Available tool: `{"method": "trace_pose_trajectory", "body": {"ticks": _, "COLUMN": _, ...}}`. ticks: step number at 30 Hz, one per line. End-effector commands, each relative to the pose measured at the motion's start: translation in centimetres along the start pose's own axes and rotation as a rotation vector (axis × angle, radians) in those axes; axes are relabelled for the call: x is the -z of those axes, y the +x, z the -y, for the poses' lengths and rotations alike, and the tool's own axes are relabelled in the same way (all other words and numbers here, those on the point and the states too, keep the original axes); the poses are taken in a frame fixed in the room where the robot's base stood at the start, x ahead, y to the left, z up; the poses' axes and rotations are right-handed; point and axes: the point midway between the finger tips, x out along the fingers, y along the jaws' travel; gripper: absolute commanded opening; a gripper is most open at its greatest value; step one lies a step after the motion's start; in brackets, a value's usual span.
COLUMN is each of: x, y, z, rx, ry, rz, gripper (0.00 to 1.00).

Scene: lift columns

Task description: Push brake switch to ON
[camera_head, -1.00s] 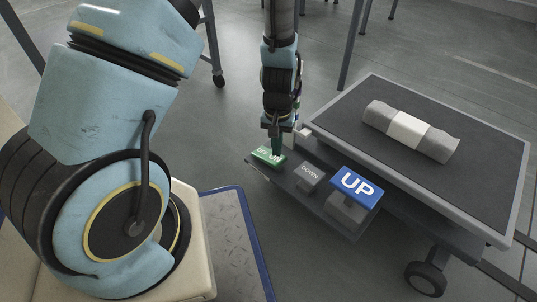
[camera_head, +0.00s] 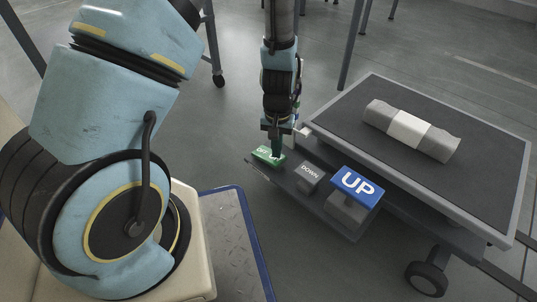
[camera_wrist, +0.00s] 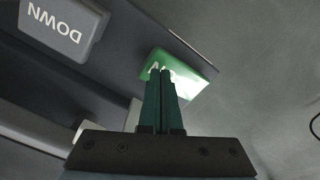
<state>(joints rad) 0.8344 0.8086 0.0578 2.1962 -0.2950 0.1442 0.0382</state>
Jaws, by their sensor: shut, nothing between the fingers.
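The green brake switch (camera_head: 264,155) sits at the left end of the dark pedal panel on the lift cart. White lettering shows on it, partly covered by my fingers. In the wrist view the switch (camera_wrist: 187,73) lies at the fingertips, bright white on one part. My gripper (camera_head: 277,154) points down with its green fingers closed together and empty. Its tips are at the right part of the switch; I cannot tell whether they press on it. The wrist view also shows my gripper (camera_wrist: 161,72) overlapping the switch lettering.
A grey DOWN pedal (camera_head: 309,175) and a larger blue UP pedal (camera_head: 357,186) stand to the right on the same panel. The lift table (camera_head: 480,130) carries a grey roll with a white band (camera_head: 409,129). Open floor lies in front of the panel.

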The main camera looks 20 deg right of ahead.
Motion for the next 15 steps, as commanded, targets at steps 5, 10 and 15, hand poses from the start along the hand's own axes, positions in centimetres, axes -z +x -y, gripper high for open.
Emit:
{"method": "trace_pose_trajectory", "body": {"ticks": 5, "x": 0.00, "y": 0.31, "z": 0.00, "rx": 0.000, "ry": 0.000, "rz": 0.000, "gripper": 0.00}}
{"method": "trace_pose_trajectory", "body": {"ticks": 10, "x": 0.00, "y": 0.56, "z": 0.00, "rx": 0.000, "ry": 0.000, "rz": 0.000, "gripper": 0.00}}
{"method": "trace_pose_trajectory", "body": {"ticks": 15, "x": 0.02, "y": 0.80, "z": 0.01, "rx": 0.000, "ry": 0.000, "rz": 0.000, "gripper": 0.00}}
